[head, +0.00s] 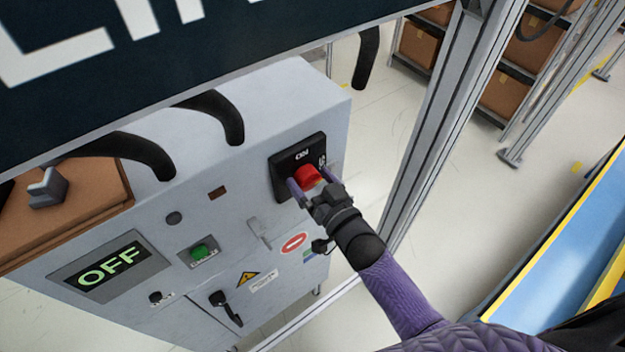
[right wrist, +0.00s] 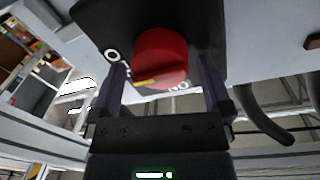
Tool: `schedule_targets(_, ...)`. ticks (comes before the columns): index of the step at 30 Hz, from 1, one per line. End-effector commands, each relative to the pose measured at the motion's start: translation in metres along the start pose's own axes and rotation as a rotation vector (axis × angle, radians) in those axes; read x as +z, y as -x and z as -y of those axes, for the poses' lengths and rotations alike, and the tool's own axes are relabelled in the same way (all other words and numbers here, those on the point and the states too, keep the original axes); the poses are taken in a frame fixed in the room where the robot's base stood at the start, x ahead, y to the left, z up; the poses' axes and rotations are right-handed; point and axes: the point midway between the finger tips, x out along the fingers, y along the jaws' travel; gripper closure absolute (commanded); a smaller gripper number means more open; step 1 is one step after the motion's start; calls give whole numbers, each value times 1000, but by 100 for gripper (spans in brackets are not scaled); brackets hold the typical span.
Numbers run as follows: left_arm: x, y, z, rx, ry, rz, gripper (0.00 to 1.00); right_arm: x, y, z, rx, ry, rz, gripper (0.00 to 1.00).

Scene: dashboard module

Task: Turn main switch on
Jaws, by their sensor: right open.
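The main switch is a red rotary knob (head: 308,178) on a black plate (head: 284,163) at the right end of the grey cabinet's front. The plate carries the word ON. In the right wrist view the red knob (right wrist: 160,58) has a yellow mark low on its left side. My right gripper (head: 304,187) is open, its two fingers on either side of the knob; whether they touch it I cannot tell. The right wrist view shows the gripper (right wrist: 168,85) the same way. A display (head: 108,266) on the cabinet reads OFF. My left gripper is not in view.
The grey cabinet (head: 250,115) also bears a green button (head: 200,252), a black handle (head: 222,302) and warning labels. Black hoses (head: 215,108) run into its top. A metal frame post (head: 440,120) stands to the right of my arm. A dark sign (head: 180,45) hangs across the top left.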

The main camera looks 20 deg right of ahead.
Motion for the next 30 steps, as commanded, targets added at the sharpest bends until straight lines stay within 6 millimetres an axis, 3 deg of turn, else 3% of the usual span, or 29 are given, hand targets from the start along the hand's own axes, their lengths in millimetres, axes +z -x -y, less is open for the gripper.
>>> schedule_targets(5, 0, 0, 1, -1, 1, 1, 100, 0, 0, 0, 0, 0, 1, 0)
schedule_targets(6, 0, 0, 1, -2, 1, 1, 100, 0, 0, 0, 0, 0, 1, 4)
schedule_targets(18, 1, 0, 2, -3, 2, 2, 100, 0, 0, 0, 1, 0, 1, 86)
schedule_targets(30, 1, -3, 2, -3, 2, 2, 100, 1, 0, 0, 0, 104, -5, 86)
